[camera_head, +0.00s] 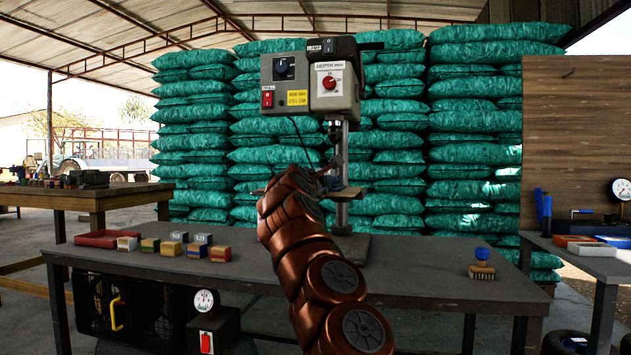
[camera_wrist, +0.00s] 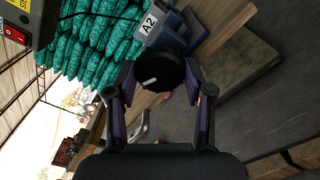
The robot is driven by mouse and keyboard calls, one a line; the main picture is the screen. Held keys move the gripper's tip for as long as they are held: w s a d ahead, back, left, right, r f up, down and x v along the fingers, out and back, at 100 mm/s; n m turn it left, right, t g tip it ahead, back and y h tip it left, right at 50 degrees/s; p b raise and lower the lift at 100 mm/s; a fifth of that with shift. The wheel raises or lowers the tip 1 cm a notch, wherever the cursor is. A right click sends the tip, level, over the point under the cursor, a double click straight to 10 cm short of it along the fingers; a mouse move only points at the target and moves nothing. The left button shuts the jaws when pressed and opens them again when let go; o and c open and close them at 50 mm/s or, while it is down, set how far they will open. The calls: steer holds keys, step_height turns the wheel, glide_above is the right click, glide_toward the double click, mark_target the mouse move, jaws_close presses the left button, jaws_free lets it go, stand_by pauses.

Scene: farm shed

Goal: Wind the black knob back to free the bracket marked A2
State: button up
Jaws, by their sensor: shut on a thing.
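The black knob (camera_wrist: 158,72) is round with a small white mark on its face, and it sits between the fingers of my gripper (camera_wrist: 160,92) in the wrist view. The gripper is shut on the knob. Right behind the knob is a blue-grey bracket (camera_wrist: 172,34) with a white label reading A2. It is at a wooden board (camera_wrist: 222,20) on the drill press. In the head view my copper-coloured arm reaches to the drill press (camera_head: 337,90) and hides most of the bracket and knob.
The drill press stands on a dark bench (camera_head: 430,277). Several small blocks (camera_head: 173,247) and a red tray (camera_head: 103,238) lie on the left. Stacked green sacks (camera_head: 470,130) are behind. The bench's right half is mostly clear.

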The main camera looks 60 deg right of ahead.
steer(key=n+p, duration=0.5)
steer(key=n, duration=0.2)
steer(key=n+p, duration=0.5)
steer(key=n, duration=0.3)
steer(key=n+p, duration=0.4)
steer(key=n, duration=0.3)
steer(key=shift+r+n+p, duration=0.25)
steer(key=shift+n+p, duration=0.15)
steer(key=o, duration=1.3)
steer(key=shift+f, duration=0.25)
steer(key=shift+a, duration=0.1)
steer(key=b+v, duration=0.3)
steer(key=v, duration=0.6)
